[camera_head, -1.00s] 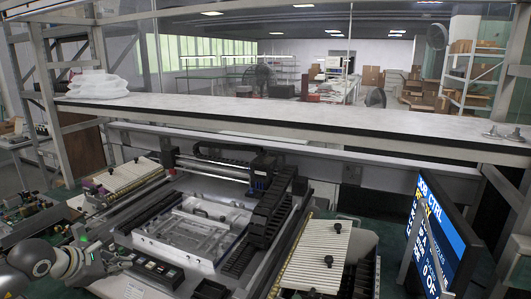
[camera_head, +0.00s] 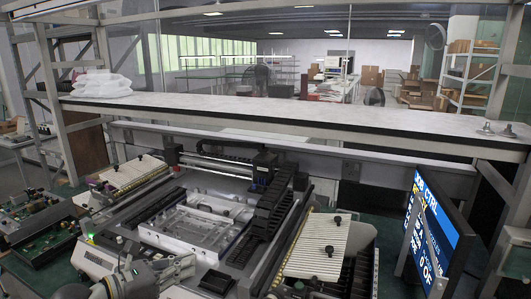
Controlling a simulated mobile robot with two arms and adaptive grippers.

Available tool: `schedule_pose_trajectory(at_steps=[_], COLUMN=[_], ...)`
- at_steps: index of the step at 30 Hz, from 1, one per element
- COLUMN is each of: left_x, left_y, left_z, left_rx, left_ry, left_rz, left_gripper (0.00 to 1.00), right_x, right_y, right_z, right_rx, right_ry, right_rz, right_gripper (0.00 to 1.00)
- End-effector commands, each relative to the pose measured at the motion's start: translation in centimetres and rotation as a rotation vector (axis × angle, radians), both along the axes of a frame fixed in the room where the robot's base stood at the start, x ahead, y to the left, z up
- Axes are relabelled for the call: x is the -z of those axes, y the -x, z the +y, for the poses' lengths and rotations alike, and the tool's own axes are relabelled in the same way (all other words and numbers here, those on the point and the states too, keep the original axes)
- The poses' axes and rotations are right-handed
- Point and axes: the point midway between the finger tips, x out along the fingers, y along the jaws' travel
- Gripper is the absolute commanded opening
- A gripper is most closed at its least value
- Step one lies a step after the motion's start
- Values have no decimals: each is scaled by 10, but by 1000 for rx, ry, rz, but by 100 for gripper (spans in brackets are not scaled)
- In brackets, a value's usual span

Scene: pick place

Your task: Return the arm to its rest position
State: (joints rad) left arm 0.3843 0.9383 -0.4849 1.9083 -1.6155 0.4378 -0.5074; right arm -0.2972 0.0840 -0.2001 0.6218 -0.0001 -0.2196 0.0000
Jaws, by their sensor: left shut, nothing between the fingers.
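My left arm comes in at the bottom left. Its gripper (camera_head: 182,265) is low in the picture, in front of the machine's front edge, shut with nothing between its fingers. The fingertips are small and hard to make out. The machine's metal fixture tray (camera_head: 195,222) lies just behind it and looks apart from it. My right gripper is not clearly seen.
A ribbed pale plate with black knobs (camera_head: 318,246) lies on the right, beside a monitor (camera_head: 432,232). Circuit boards (camera_head: 45,228) lie at the left. A long shelf (camera_head: 300,116) crosses behind, with white bags (camera_head: 102,84) on it.

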Motion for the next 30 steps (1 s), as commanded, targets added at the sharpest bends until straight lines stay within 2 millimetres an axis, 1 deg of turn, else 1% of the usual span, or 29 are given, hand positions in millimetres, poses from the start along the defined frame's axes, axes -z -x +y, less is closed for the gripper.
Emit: schedule_pose_trajectory(at_steps=[1,2,3,5,6,8,9,11,12,14,15,17,18,20,21,23,24,26,27,28,29,30], left_x=[-9,-17,-27,-42,-49,-54,-54,-47,-39,-19,-3,26,48,83,105,137,154,175,187,194,201,209], left_y=[8,11,15,20,23,26,27,30,33,40,46,59,71,93,110,138,157,183,201,213,225,241], left_z=[-17,-25,-32,-34,-31,-22,-12,5,18,36,48,63,71,78,80,80,77,71,66,62,58,52], left_rx=[-7,-19,-41,-90,-130,-202,-260,-356,-428,-549,-637,-783,-887,-1055,-1172,-1346,-1457,-1607,-1700,-1768,1792,1797], left_ry=[151,250,390,606,747,954,1090,1286,1411,1591,1704,1863,1961,2093,2169,2262,2309,2357,2379,2390,-2347,-2257], left_rz=[17,26,46,82,112,164,202,265,309,381,431,509,563,646,702,782,832,894,935,963,-967,-960], left_gripper=[0,0,0,0,0,0,0,0,0,0,0,0,0,0,0,0,0,0,0,0,0,0], right_x=[0,0,0,0,0,0,0,0,0,0,0,0,0,0,0,0,0,0,0,0,0,0], right_y=[2,4,5,5,5,5,5,5,5,5,5,5,5,5,5,4,4,4,4,4,4,4], right_z=[0,0,0,0,0,0,0,0,0,0,1,2,3,5,6,7,7,7,7,7,7,7], right_rx=[0,0,0,0,0,1,1,1,1,1,1,2,2,2,2,3,3,3,3,3,3,3], right_ry=[1,0,1,1,1,1,1,1,1,0,-1,-3,-4,-6,-7,-8,-8,-8,-8,-8,-8,-8], right_rz=[4,5,7,9,9,8,8,8,8,8,7,8,8,7,7,7,6,6,6,6,6,6], right_gripper=[0,0,0,0,0,0,0,0,0,0,0,0,0,0,0,0,0,0,0,0,0,0])
